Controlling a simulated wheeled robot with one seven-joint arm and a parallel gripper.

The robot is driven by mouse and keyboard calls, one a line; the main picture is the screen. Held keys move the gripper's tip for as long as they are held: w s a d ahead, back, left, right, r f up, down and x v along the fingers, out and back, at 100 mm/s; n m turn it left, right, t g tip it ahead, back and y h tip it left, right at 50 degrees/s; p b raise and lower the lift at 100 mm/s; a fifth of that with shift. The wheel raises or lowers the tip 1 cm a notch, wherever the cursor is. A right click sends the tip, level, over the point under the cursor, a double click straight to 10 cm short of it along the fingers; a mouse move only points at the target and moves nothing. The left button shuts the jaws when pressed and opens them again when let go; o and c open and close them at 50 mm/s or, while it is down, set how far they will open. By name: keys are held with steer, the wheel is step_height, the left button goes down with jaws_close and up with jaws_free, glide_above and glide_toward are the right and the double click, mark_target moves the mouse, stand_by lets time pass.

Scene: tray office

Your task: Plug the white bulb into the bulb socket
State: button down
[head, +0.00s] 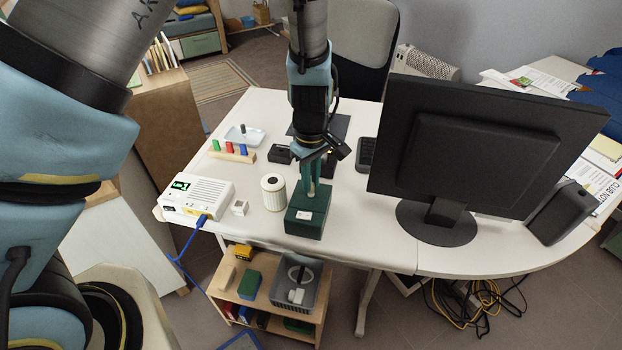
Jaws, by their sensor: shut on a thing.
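My gripper (310,188) points down at the top of a dark green box (306,222) near the front edge of the white desk. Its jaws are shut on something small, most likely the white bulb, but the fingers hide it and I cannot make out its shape. I cannot tell whether it touches the box. The green box has a small white label on its front; whether it is the bulb socket cannot be told, as its top is partly hidden by the gripper.
Left of the green box stand a white ribbed cylinder (273,193), a small white cube (239,208) and a white device (198,196) with a blue cable. Behind are a wooden rack (232,153) of coloured pegs and a pale tray (245,136). A monitor (478,150) stands right.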

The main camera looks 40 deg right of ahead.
stand_by(0.9)
steer(key=c, duration=0.8)
jaws_free()
steer(key=shift+o, duration=0.2)
step_height(320, 180, up, 11)
steer(key=b, duration=0.1)
steer(key=shift+f, duration=0.15)
